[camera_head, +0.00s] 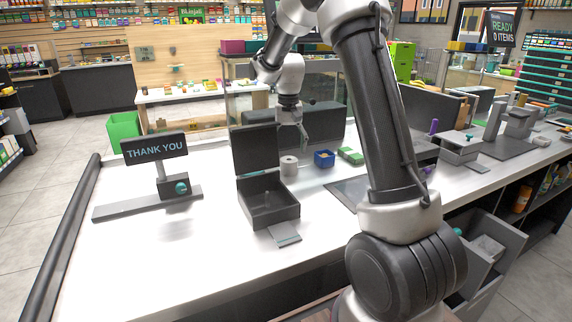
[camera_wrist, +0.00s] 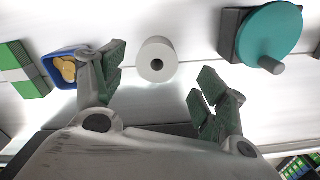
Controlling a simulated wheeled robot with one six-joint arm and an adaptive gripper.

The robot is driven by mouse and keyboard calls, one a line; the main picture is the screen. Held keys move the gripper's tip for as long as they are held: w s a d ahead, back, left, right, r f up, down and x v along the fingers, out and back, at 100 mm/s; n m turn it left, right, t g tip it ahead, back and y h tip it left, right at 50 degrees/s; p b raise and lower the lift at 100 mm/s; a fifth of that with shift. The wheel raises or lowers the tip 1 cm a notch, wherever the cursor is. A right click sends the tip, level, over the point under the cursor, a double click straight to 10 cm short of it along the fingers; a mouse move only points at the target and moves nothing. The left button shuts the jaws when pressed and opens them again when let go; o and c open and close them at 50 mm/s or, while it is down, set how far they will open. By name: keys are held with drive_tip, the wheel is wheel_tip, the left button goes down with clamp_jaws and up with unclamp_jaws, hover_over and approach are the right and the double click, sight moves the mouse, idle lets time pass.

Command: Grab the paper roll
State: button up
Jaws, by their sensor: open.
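The white paper roll (camera_head: 289,166) stands upright on the white counter, just right of the open dark box. It also shows in the wrist view (camera_wrist: 158,60), its hollow core facing the camera. My gripper (camera_head: 292,137) hangs above the counter close to the roll. In the wrist view my gripper (camera_wrist: 160,82) is open, with one green-padded finger on each side of the roll's position. The roll lies between and beyond the fingertips, with clear space to both. Nothing is held.
The open box (camera_head: 268,205) stands left of the roll. A blue bin (camera_head: 324,159) with tan contents and a green-and-white block (camera_head: 350,155) stand to the right. A THANK YOU display (camera_head: 157,149) stands at left. The front-left counter is clear.

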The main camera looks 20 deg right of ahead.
sight(289, 163)
drive_tip(key=f, duration=0.6)
drive_tip(key=shift+w+d+f, duration=0.15)
drive_tip(key=shift+d+f, duration=0.05)
drive_tip(key=shift+f, duration=0.15)
drive_tip(key=shift+c, duration=0.5)
drive_tip(key=c, duration=1)
